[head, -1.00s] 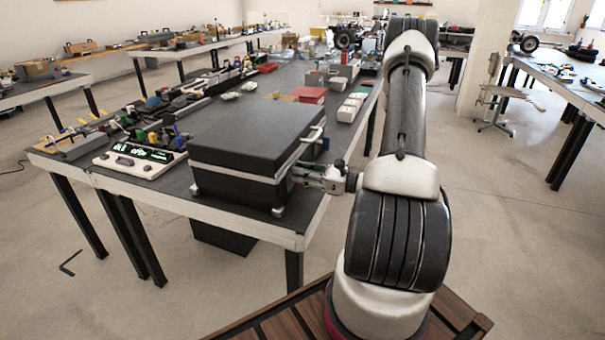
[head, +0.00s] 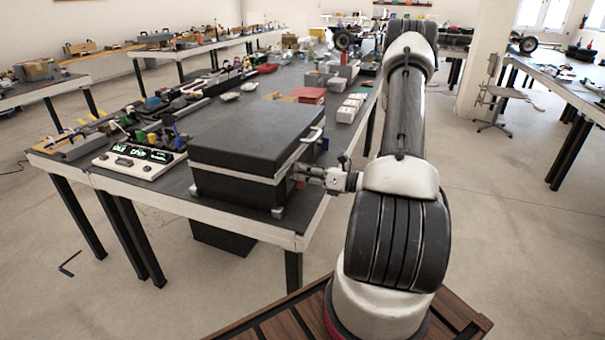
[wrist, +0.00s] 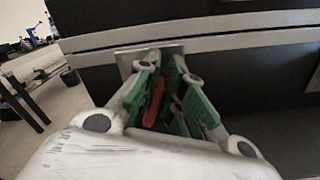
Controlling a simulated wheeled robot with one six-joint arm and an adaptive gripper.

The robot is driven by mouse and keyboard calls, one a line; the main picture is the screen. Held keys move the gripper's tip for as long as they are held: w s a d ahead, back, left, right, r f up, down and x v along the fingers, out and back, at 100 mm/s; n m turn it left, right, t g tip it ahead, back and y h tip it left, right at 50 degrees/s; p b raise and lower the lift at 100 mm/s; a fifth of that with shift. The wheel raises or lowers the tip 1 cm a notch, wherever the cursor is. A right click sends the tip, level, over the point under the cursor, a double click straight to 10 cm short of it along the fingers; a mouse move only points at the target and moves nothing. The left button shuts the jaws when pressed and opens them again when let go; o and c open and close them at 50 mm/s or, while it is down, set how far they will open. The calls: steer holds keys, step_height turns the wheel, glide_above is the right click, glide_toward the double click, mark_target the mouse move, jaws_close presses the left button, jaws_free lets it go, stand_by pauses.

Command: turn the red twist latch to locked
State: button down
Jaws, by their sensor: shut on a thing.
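The red twist latch (wrist: 154,102) is on the side of a black case with silver trim, over a small metal plate (wrist: 124,63). In the wrist view my gripper (wrist: 168,88) reaches to the case side, its green-padded fingers on either side of the red latch and shut on it. The latch is partly hidden by the fingers, and its exact angle is hard to tell. In the head view the case (head: 255,140) stands closed on the table, and my gripper (head: 303,172) meets its right side.
The case stands near the front corner of the dark table (head: 180,190). A white device with green displays (head: 140,160) lies left of it. Red boxes (head: 308,95) and white boxes (head: 350,108) lie behind it.

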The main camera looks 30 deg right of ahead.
steer(key=m, duration=0.4)
steer(key=d+f+m, duration=0.1)
steer(key=m, duration=0.1)
steer(key=shift+w, duration=0.35)
steer(key=m, duration=0.4)
steer(key=shift+w+f, duration=0.1)
steer(key=shift+f, duration=0.2)
steer(key=shift+d+f+m, duration=0.1)
steer(key=shift+f+m, duration=0.05)
steer(key=shift+m, duration=0.6)
steer(key=shift+f+m, duration=0.15)
steer(key=shift+m, duration=0.6)
steer(key=c, duration=1.5)
jaws_free()
steer(key=v, duration=1.2)
